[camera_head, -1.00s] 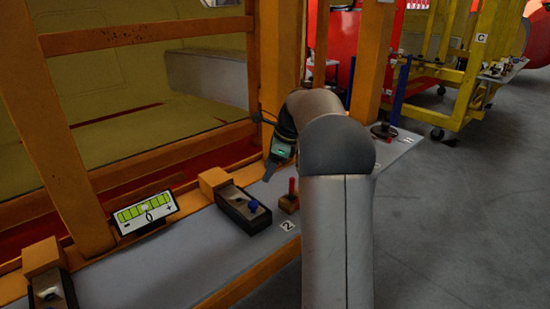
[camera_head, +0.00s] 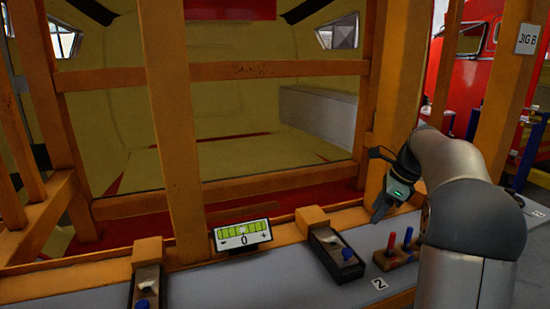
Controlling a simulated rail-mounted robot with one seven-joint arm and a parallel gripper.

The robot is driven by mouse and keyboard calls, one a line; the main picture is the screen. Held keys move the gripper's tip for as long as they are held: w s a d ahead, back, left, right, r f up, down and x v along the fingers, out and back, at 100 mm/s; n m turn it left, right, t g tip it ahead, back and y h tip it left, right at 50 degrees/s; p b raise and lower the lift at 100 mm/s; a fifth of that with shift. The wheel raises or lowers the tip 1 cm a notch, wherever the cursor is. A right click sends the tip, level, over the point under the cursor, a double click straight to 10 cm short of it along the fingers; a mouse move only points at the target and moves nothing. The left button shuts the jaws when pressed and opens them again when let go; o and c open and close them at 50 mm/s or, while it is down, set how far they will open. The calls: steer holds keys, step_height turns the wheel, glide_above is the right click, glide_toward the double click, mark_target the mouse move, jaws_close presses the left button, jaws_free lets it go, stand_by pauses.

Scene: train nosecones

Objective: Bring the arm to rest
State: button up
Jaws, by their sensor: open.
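My arm rises from the lower right of the head view and bends over the grey shelf (camera_head: 220,287). My gripper (camera_head: 376,212) hangs at its end, pointing down beside an orange post, with a green light on the wrist. The jaws are open, and I see nothing between them. It is above the back part of the shelf, to the right of a black box with a blue knob (camera_head: 336,252). Part of the shelf is hidden behind my arm.
A gauge display (camera_head: 242,235) reading 0 stands on the shelf. Red and blue levers (camera_head: 398,246) stand close to my arm, near a label "2" (camera_head: 380,283). Another blue-knobbed box (camera_head: 146,288) is further left. Orange frame posts (camera_head: 172,130) rise behind. A "JIG B" sign (camera_head: 527,38) hangs at right.

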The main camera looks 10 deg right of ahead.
steer(key=s+a+f+n+g+h, duration=0.1)
steer(key=s+a+f+n+h, duration=0.15)
steer(key=s+a+n, duration=1.1)
steer(key=s+a+f+n, duration=0.3)
steer(key=s+f+n, duration=0.1)
steer(key=s, duration=0.5)
steer(key=s+a+f+n+h, duration=0.1)
steer(key=s+a+f+n, duration=0.3)
steer(key=s, duration=0.5)
steer(key=shift+f+n+g, duration=0.4)
steer(key=shift+f+n, duration=0.1)
steer(key=shift+n, duration=0.65)
